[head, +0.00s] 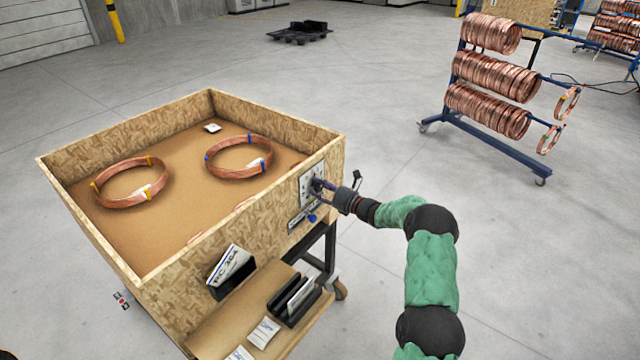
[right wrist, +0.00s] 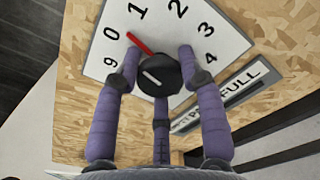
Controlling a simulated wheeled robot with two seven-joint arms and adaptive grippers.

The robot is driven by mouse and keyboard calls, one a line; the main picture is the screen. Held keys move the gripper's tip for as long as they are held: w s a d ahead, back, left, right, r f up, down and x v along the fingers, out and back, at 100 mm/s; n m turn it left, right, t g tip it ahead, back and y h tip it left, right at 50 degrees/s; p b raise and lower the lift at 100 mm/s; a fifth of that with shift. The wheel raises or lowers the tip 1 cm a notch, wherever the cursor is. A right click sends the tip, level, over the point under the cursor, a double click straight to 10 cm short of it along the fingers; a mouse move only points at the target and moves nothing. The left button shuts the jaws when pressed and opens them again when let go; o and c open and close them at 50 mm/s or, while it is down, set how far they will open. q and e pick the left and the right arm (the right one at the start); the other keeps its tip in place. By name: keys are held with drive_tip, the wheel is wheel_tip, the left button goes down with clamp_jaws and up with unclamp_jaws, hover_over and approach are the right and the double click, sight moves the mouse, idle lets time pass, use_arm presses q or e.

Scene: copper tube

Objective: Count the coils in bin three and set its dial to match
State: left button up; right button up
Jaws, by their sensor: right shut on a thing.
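The plywood bin (head: 90,235) holds two copper coils lying flat apart, one with yellow ties (head: 132,183) and one with blue ties (head: 238,157). Slivers of copper show just behind the near wall, mostly hidden by it. A dial plate (head: 307,185) is on the bin's right-hand outer face. In the right wrist view its black knob (right wrist: 160,76) has a red pointer (right wrist: 140,44) directed between 0 and 1. My right gripper (head: 320,186) is shut on the knob, its purple fingers around it (right wrist: 159,60). My left gripper is not in view.
A small card (head: 212,128) lies in the bin's far corner. A ledge (head: 220,333) at the bin's front holds a black card holder (head: 295,300) and loose cards. A rack of copper coils (head: 490,90) stands at the back right. The floor between is clear.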

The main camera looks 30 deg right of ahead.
drive_tip(key=m+p, duration=0.2)
drive_tip(key=shift+r+m, duration=0.25)
drive_tip(key=shift+m, duration=0.15)
drive_tip(key=m+p, duration=0.2)
drive_tip(key=shift+d+m, duration=0.1)
drive_tip(key=shift+m, duration=0.3)
drive_tip(key=m+p, duration=0.1)
drive_tip(key=m, duration=0.1)
drive_tip(key=shift+m+p, duration=0.3)
drive_tip(key=shift+f+m+p, duration=0.1)
drive_tip(key=shift+m+p, duration=0.5)
drive_tip(key=shift+m, duration=1)
drive_tip(key=o, duration=1.2)
drive_tip(key=shift+f, duration=0.15)
drive_tip(key=shift+c, duration=0.2)
